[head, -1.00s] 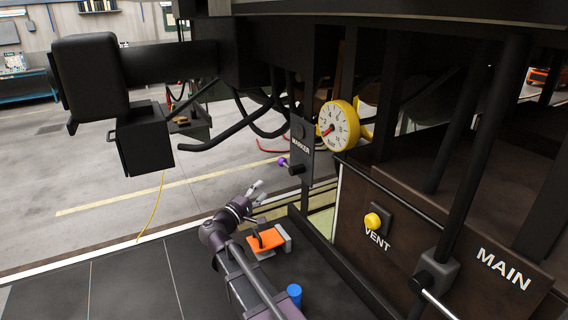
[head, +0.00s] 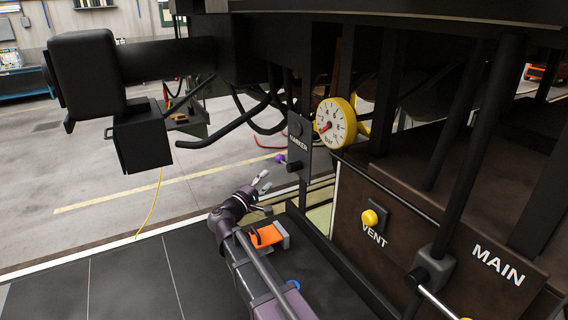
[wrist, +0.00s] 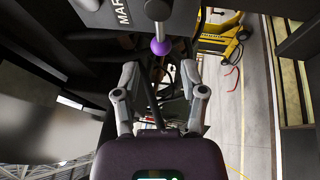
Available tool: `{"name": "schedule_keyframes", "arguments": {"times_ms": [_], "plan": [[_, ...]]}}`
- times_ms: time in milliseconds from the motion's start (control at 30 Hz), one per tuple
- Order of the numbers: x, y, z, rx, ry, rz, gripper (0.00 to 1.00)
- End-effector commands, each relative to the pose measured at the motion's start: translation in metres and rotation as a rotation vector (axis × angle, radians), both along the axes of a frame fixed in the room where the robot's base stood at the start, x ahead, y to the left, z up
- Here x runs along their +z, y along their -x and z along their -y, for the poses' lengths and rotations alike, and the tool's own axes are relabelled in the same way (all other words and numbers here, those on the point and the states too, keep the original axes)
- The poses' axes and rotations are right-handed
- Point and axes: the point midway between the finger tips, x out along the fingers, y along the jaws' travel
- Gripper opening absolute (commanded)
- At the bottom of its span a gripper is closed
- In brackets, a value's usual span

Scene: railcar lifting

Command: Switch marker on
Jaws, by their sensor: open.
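The marker switch is a lever with a purple knob (head: 281,158) on a dark panel labelled MARKER (head: 299,150), under the railcar frame. In the wrist view the purple knob (wrist: 161,47) hangs at the end of its grey lever, just beyond and between my fingertips. My gripper (head: 262,182) is open and empty, below and a little left of the knob in the head view. In the wrist view my gripper (wrist: 161,85) has its two fingers spread, one on each side of the knob's line. The knob appears apart from both fingers.
A round yellow-rimmed gauge (head: 336,122) sits right of the panel. A yellow VENT button (head: 370,218) and a MAIN lever (head: 432,300) are farther right. An orange item (head: 267,236) lies on the dark deck beside my arm. Black hoses hang behind the panel.

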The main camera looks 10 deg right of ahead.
Motion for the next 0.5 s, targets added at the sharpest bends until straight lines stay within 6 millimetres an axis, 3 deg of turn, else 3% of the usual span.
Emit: {"name": "schedule_keyframes", "arguments": {"times_ms": [500], "plan": [[0.015,-0.051,0.057,-0.001,0.0,0.0,0.54]]}}
